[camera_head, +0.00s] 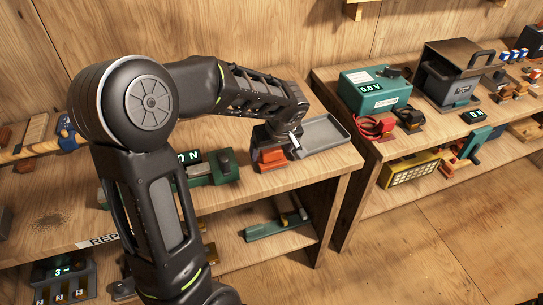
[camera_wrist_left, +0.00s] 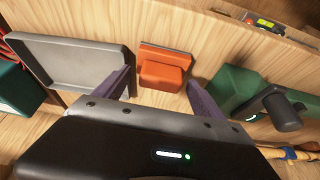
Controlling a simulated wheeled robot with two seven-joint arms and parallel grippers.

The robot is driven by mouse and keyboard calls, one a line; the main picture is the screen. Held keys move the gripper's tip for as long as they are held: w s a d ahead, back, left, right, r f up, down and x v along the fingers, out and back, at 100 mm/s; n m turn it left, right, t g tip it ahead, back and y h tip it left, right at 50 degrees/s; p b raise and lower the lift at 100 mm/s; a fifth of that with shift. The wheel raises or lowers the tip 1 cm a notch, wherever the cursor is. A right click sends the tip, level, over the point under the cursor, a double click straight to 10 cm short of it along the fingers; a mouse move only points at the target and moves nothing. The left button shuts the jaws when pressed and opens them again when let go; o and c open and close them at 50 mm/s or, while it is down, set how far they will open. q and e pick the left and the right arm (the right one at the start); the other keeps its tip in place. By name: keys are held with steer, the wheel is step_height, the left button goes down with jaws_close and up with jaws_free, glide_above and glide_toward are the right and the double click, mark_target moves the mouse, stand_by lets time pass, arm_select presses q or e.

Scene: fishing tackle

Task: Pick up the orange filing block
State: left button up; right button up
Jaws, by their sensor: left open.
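The orange filing block (camera_head: 268,158) sits on the wooden bench top near its front right corner, partly covered by my left gripper in the head view. In the left wrist view the orange block (camera_wrist_left: 163,70) lies between and beyond the fingers, with a dark strip along its far edge. My left gripper (camera_wrist_left: 158,92) is open, its two purplish fingers apart on either side of the block, with no contact that I can see. In the head view my left gripper (camera_head: 287,146) hangs over the bench beside the block. My right gripper is not in view.
A grey tray (camera_head: 325,134) lies just right of the block, also in the wrist view (camera_wrist_left: 78,62). A green device (camera_head: 207,172) stands to its left. A second bench with a teal meter (camera_head: 374,91) stands across a gap. A shelf (camera_head: 262,245) lies below.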

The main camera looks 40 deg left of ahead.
arm_select(q)
steer(key=shift+a+f, duration=0.1)
steer(key=shift+f, duration=0.2)
stand_by(0.4)
steer(key=shift+w, duration=0.1)
steer(key=c, duration=1.6)
